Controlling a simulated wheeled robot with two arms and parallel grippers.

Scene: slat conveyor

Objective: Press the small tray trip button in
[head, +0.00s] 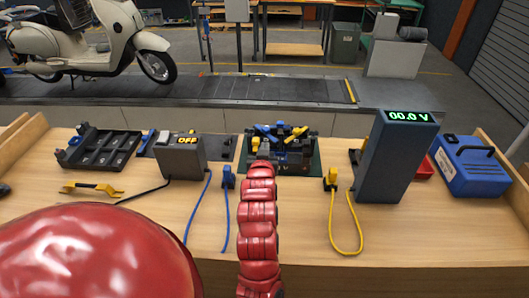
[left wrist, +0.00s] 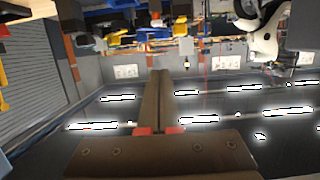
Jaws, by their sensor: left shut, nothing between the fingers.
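I cannot make out a button clearly marked as the small tray trip button. In the head view a cluster of black, blue and yellow parts (head: 284,136) stands on a dark green mat (head: 312,165) at the bench's middle. A black compartmented tray (head: 97,149) lies at the left. My red left arm reaches up the middle of the view to the cluster's near edge; its end covers part of the cluster. In the left wrist view my left gripper (left wrist: 160,76) has its fingers together, empty. Blue and yellow parts (left wrist: 155,34) hang at that view's top. My right gripper is not visible.
A grey box reading OFF (head: 180,157) stands left of the arm. A tall dark meter reading 00.0 V (head: 392,160) stands right. Blue (head: 228,180) and yellow (head: 331,181) plugs with loose cables flank the arm. A blue case (head: 472,168) sits at the far right. The front bench is mostly clear.

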